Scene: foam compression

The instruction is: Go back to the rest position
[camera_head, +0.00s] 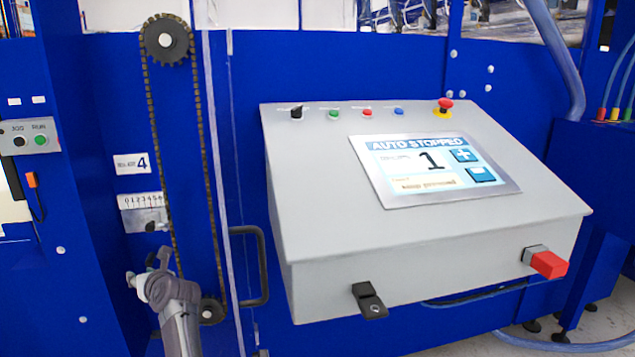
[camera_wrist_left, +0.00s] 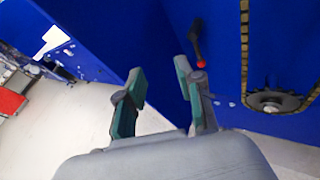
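My left gripper (camera_head: 147,267) shows at the lower left of the head view, in front of the blue machine panel and beside the lower part of the chain. In the left wrist view the two green-padded fingers of the left gripper (camera_wrist_left: 162,82) stand apart with nothing between them. The gripper is open and empty. My right gripper is in neither view.
A grey control box (camera_head: 330,205) with a touchscreen (camera_head: 432,170) reading "AUTO STOPPED" juts out to the right. A black door handle (camera_head: 262,265) is right of the gripper. The chain sprocket (camera_head: 166,41) is above. A red-knobbed lever (camera_wrist_left: 198,45) hangs near the fingers.

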